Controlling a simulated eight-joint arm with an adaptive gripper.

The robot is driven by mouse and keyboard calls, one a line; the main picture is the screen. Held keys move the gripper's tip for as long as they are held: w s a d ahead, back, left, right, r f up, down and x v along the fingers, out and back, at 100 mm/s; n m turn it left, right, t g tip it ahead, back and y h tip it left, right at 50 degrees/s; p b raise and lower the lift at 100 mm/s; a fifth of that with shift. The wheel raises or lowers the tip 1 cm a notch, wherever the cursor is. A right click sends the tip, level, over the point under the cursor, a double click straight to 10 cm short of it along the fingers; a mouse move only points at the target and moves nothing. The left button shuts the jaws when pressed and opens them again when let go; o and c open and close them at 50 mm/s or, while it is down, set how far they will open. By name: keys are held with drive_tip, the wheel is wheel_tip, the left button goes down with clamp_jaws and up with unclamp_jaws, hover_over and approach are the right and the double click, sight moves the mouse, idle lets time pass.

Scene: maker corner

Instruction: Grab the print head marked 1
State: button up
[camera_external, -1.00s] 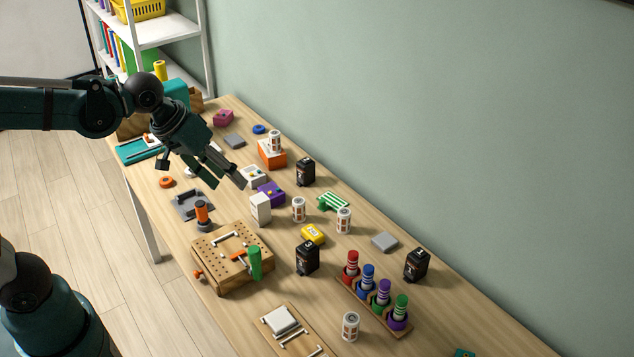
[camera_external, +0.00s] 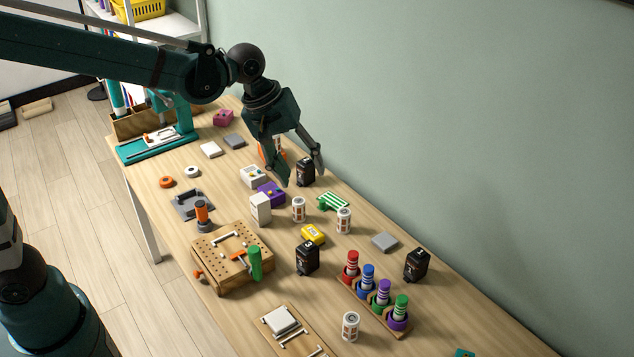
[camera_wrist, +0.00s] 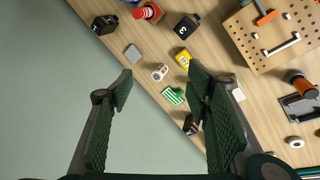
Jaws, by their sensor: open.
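Three black print heads stand on the table. One (camera_external: 417,265) is at the right near the table's wall-side edge; in the wrist view (camera_wrist: 104,24) it is at top left, with a small white mark that looks like a 1. A second (camera_external: 307,258) stands mid-table and reads 3 in the wrist view (camera_wrist: 187,27). A third (camera_external: 305,172) is right by my gripper (camera_external: 304,178), partly hidden by a finger in the wrist view (camera_wrist: 191,126); its mark is not readable. My gripper is open and empty, fingers pointing down above the table.
White cylinders (camera_external: 299,210), a green-striped piece (camera_external: 333,202), a yellow block (camera_external: 313,234) and a purple block (camera_external: 271,194) crowd the middle. A rack with coloured pegs (camera_external: 374,309) and a grey block (camera_external: 385,242) lie to the right. The wall (camera_external: 450,120) runs along the far edge.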

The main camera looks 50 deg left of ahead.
drive_tip(key=w+d+f+n+g+p, duration=0.1)
drive_tip(key=w+d+f+n+p, duration=0.15)
drive_tip(key=w+d, duration=0.35)
drive_tip(key=w+d+f+n+g+p, duration=0.1)
drive_tip(key=w+d+f+n, duration=0.1)
drive_tip(key=w+d+f, duration=0.4)
drive_tip(key=n+g+h+p, duration=0.1)
drive_tip(key=n+g+p, duration=0.1)
drive_tip(key=n, duration=0.2)
approach(416, 251)
drive_tip(key=x, duration=0.4)
drive_tip(key=shift+s+f, duration=0.25)
drive_tip(key=shift+f, duration=0.2)
drive_tip(key=shift+w+d+f, duration=0.1)
drive_tip(key=shift+d+f, duration=0.15)
drive_tip(key=shift+f, duration=0.2)
drive_tip(key=shift+f, duration=0.1)
drive_tip(key=shift+x, duration=1.2)
drive_tip(key=shift+f, duration=0.1)
drive_tip(key=shift+d+b+x, duration=0.2)
drive_tip(key=shift+b+x, duration=0.35)
drive_tip(key=shift+x, duration=1.95)
